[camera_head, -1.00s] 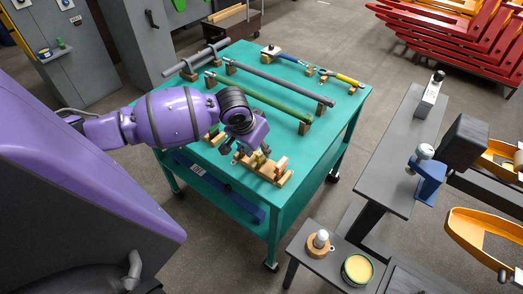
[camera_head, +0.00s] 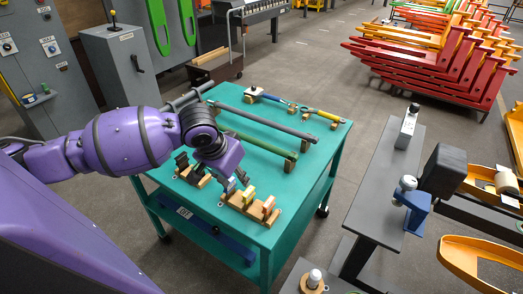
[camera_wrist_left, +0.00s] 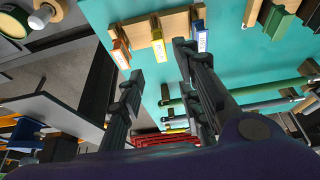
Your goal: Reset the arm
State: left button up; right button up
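My left arm is purple and comes in from the left in the camera_head view. Its dark-fingered left gripper (camera_head: 236,182) hangs over the near part of the teal table (camera_head: 290,200). The wrist view shows its two fingers (camera_wrist_left: 158,62) apart with nothing between them. A wooden rack (camera_head: 236,207) with orange, yellow and blue tagged blocks lies close to the fingers; it also shows in the wrist view (camera_wrist_left: 178,22). The fingers look apart from the yellow block (camera_wrist_left: 158,45); the right finger overlaps the view near the blue block (camera_wrist_left: 199,38). My right gripper does not show.
A second wooden rack (camera_head: 203,183) with dark green blocks stands left of the gripper. A green bar (camera_head: 265,146) and a grey bar (camera_head: 270,122) lie on supports behind. A grey bench (camera_head: 385,200) stands at right, with floor between.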

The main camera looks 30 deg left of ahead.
pick_arm(q)
jog(key=s+d+f+m, duration=0.1)
jog(key=s+d+f, duration=0.3)
jog(key=s+f, duration=0.3)
jog(key=s+d+f+m, duration=0.1)
jog(key=s+d+f, duration=0.4)
jog(key=s+f, duration=0.15)
jog(key=s+f+n+g+y, duration=0.2)
jog(key=s+f+n+g, duration=0.1)
jog(key=s, duration=1.5)
jog(key=w+d+f+t+h, duration=0.1)
jog(key=w+d+f+t, duration=0.2)
jog(key=w+f+t, duration=0.4)
jog(key=shift+w+d+f+h, duration=0.4)
jog(key=shift+w+f, duration=0.05)
jog(key=shift+f, duration=1.85)
jog(key=shift+s, duration=0.1)
